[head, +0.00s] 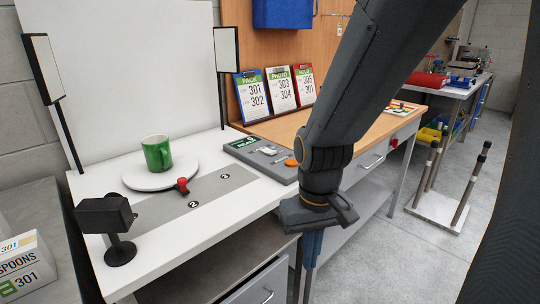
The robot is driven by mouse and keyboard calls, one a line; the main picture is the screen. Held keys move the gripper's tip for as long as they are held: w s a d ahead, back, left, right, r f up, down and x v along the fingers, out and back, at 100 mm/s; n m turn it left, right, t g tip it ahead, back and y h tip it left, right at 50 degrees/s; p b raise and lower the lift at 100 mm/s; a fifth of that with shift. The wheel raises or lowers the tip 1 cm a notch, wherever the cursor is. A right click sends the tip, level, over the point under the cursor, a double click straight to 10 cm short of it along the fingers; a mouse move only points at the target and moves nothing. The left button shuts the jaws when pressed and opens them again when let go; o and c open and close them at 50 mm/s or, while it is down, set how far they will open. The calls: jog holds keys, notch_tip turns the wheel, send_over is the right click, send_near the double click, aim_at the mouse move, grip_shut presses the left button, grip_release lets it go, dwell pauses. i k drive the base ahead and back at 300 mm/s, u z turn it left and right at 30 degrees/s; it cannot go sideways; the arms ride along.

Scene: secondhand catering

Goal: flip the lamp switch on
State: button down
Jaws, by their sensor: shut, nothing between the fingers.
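A grey control box (262,155) with a green display lies on the white table, near its right end. It carries pale switch-like parts (268,150) and an orange button (291,162); which one is the lamp switch is too small to tell. Two lamp panels on black poles, a left one (43,68) and a right one (226,50), flank the white backdrop; whether they are lit is unclear. My gripper (311,262) points down, shut and empty, in front of and to the right of the control box, apart from it in the picture.
A green mug (157,153) stands on a round white turntable (134,177) beside a red knob (182,186). A black camera (104,214) stands front left. Clipboards (282,88) lean at the back of the wooden bench (365,122).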

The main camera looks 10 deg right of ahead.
aim_at(267, 151)
jog(key=u, duration=0.05)
jog(key=k, duration=0.65)
jog(key=z, duration=0.75)
jog(key=i, duration=1.2)
jog(key=u, duration=0.55)
